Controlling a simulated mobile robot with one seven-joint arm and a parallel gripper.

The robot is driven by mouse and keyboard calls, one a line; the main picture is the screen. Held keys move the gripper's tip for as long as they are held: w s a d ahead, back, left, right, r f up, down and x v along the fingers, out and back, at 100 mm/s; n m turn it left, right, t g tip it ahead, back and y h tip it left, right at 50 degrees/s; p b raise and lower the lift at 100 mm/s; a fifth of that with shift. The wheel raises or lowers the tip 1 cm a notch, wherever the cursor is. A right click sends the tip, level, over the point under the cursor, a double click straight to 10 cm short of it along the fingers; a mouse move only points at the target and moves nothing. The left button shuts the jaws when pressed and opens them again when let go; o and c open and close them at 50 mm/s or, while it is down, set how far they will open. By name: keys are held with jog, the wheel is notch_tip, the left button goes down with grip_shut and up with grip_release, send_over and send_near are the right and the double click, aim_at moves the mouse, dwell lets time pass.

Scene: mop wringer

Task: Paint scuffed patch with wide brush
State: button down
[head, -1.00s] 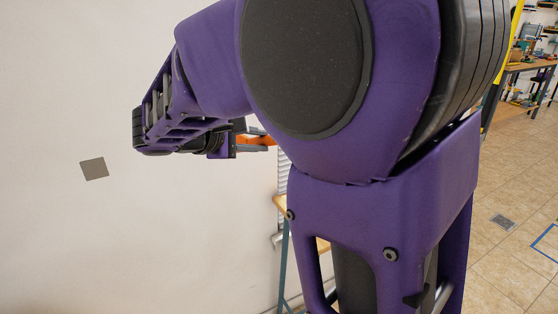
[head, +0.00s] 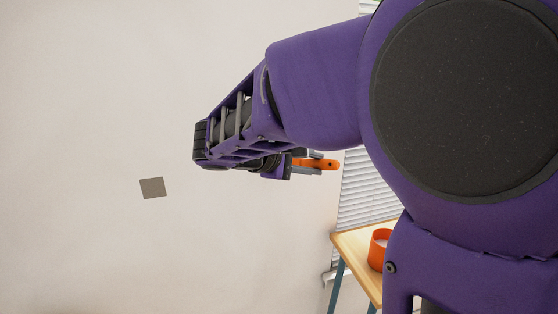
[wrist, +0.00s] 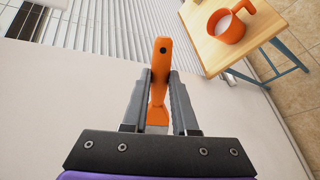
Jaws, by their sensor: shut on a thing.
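The scuffed patch (head: 152,187) is a small grey-brown square on the pale wall, left of my arm in the head view. My gripper (wrist: 158,95) is shut on the orange handle of the wide brush (wrist: 161,62). The handle stands between the two grey fingers in the wrist view, its holed end pointing away. The brush's bristles are hidden. In the head view my gripper (head: 308,163) and the orange handle (head: 325,164) are to the right of the patch, apart from it. An orange cup with a handle and pale contents (wrist: 232,27) stands on the wooden table.
The wooden table (head: 352,244) with blue-grey legs stands at the lower right, partly behind my arm. Slatted blinds (head: 366,190) hang behind it. The wall around the patch is bare. Tiled floor (wrist: 297,90) shows beside the table.

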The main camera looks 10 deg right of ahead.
jog(key=shift+w, duration=0.35)
dwell(0.7)
jog(key=shift+r+p, duration=4.35)
jog(key=shift+r, duration=1.85)
jog(key=shift+a+f+b, duration=0.15)
jog(key=shift+f+b, duration=4.4)
jog(key=shift+f, duration=1.65)
jog(key=shift+s+a+r, duration=0.1)
jog(key=shift+a, duration=1.4)
notch_tip(320, 180, up, 12)
jog(key=p, duration=0.8)
jog(key=shift+p, duration=0.35)
